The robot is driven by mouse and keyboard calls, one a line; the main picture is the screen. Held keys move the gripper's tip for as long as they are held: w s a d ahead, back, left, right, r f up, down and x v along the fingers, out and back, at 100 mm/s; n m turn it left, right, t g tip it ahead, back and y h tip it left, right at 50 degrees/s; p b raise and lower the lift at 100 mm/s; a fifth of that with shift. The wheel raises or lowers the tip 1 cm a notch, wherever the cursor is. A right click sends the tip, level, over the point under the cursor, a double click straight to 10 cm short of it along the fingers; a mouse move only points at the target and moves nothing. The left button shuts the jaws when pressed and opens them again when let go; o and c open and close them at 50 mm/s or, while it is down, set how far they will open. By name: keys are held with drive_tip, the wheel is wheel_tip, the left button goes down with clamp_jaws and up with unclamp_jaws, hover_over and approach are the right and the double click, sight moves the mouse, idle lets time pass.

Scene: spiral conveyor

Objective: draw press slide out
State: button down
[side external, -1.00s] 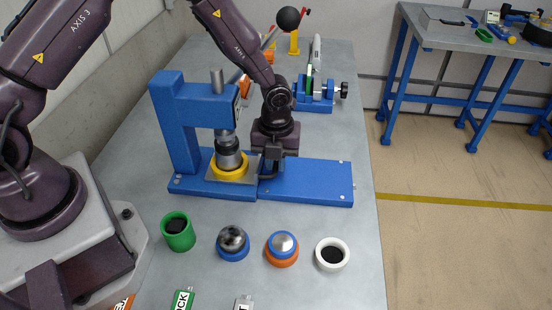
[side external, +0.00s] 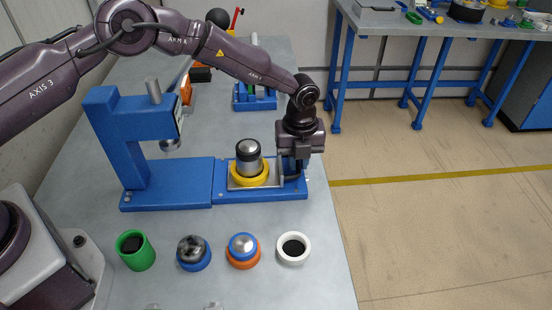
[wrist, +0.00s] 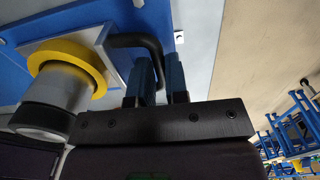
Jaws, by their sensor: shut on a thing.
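The blue press (side external: 103,120) stands at the left, with its ram (side external: 171,145) above an empty stretch of blue base (side external: 180,185). The grey slide plate (side external: 232,183) lies on the right half of the base, clear of the ram. It carries a yellow ring (side external: 262,180) with a grey and black cylindrical part (side external: 248,153) upright in it. My gripper (side external: 290,165) points down at the slide's right end. In the wrist view my gripper (wrist: 158,72) is shut on the slide's black bent handle (wrist: 150,43); the exact contact is partly hidden.
A green cup (side external: 136,252), a dark dome on a blue ring (side external: 194,252), a silver dome on blue and orange rings (side external: 242,250) and a white ring (side external: 293,248) stand in front. A blue fixture (side external: 255,98) stands behind. The floor is open to the right.

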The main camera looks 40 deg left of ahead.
drive_tip(key=shift+w+d, duration=1)
drive_tip(key=shift+d, duration=0.2)
drive_tip(key=c, duration=1.4)
unclamp_jaws()
drive_tip(key=shift+a+r, duration=0.1)
wheel_tip(320, 180, up, 13)
